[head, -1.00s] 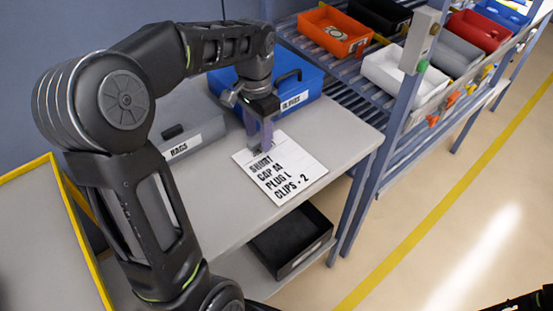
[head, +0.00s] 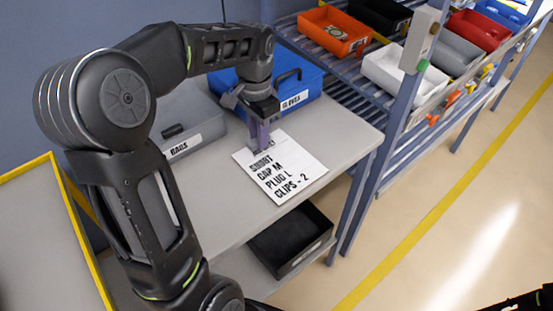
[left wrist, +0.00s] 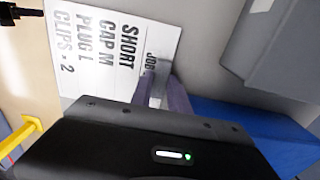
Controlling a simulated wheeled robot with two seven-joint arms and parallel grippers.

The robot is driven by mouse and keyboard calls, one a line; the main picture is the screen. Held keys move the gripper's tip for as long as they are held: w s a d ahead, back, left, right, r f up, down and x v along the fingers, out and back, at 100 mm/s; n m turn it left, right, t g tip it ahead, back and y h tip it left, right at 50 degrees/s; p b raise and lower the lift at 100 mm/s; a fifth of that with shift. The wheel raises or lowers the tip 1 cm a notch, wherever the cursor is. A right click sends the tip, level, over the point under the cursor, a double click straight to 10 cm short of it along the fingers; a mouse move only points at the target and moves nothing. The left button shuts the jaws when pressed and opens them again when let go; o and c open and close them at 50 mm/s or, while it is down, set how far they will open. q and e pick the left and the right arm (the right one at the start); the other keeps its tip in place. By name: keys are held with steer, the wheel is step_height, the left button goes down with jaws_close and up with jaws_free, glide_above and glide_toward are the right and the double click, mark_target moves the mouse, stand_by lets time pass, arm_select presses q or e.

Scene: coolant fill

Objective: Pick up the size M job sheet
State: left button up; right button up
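The job sheet (head: 296,160) is a white sheet lying flat on the grey bench top. Its black print reads SHORT, CAP M, PLUG L, CLIPS - 2. My left gripper (head: 259,147) points down at the sheet's upper end and hides part of the heading. In the left wrist view the sheet (left wrist: 95,45) lies beyond the two purple fingers (left wrist: 159,85). The fingers stand apart, at the heading end of the sheet. I cannot tell whether they touch it. My right gripper is not clearly seen.
A grey box labelled RAGS (head: 190,145) stands left of the sheet, and a blue case labelled GLOVES (head: 308,86) behind it. A black tray (head: 292,245) sits on the shelf below. A rack with coloured bins (head: 335,30) stands to the right.

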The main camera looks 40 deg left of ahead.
arm_select(q)
jaws_close()
steer(key=shift+r, duration=0.1)
step_height(320, 180, up, 8)
steer(key=shift+f, duration=0.15)
step_height(320, 180, up, 2)
steer(key=shift+r+p, duration=0.1)
steer(key=shift+p, duration=0.9)
